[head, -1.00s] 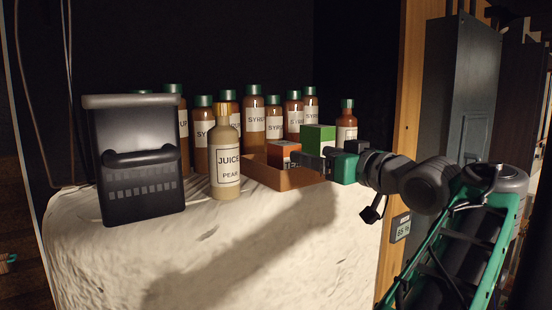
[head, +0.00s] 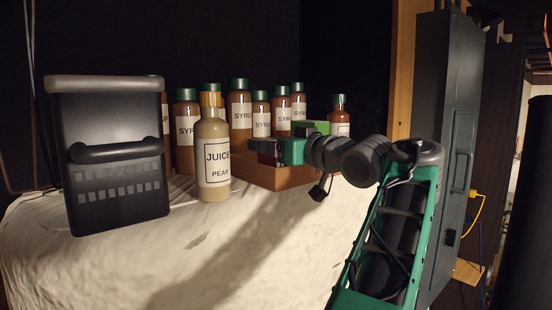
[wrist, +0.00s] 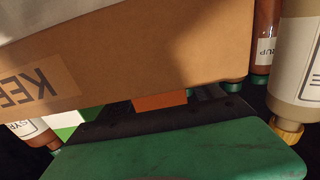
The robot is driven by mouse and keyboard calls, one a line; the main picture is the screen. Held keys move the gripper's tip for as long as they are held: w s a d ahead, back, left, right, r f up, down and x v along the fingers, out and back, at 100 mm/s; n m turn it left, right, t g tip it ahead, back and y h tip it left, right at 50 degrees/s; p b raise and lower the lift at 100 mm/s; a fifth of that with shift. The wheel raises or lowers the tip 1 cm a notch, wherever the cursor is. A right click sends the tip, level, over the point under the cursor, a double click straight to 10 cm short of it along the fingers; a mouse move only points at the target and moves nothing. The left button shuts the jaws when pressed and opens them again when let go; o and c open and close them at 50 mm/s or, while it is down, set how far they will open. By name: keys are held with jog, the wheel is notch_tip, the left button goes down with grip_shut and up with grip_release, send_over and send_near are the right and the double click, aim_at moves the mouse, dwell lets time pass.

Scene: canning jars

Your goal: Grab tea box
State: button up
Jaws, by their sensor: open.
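The orange tea box (wrist: 160,101) shows as a small orange patch just past my gripper in the wrist view. In the head view my gripper hides nearly all of it. A green-topped box (head: 311,127) stands in the same tray, behind my wrist; its green and white side shows in the wrist view (wrist: 68,124). My gripper (head: 262,150) is open, over the tray, in front of or around the tea box; I cannot tell which. Nothing is seen held in it.
The brown tray (head: 262,178) has printed lettering on its wall. A pear juice bottle (head: 213,165) stands close to its left. Several syrup bottles (head: 240,110) line the back. A black bin (head: 110,165) is at left; the white surface (head: 230,255) is clear in front.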

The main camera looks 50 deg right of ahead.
jog(key=shift+w, duration=1.1)
jog(key=shift+s, duration=0.15)
jog(key=c, duration=1.4)
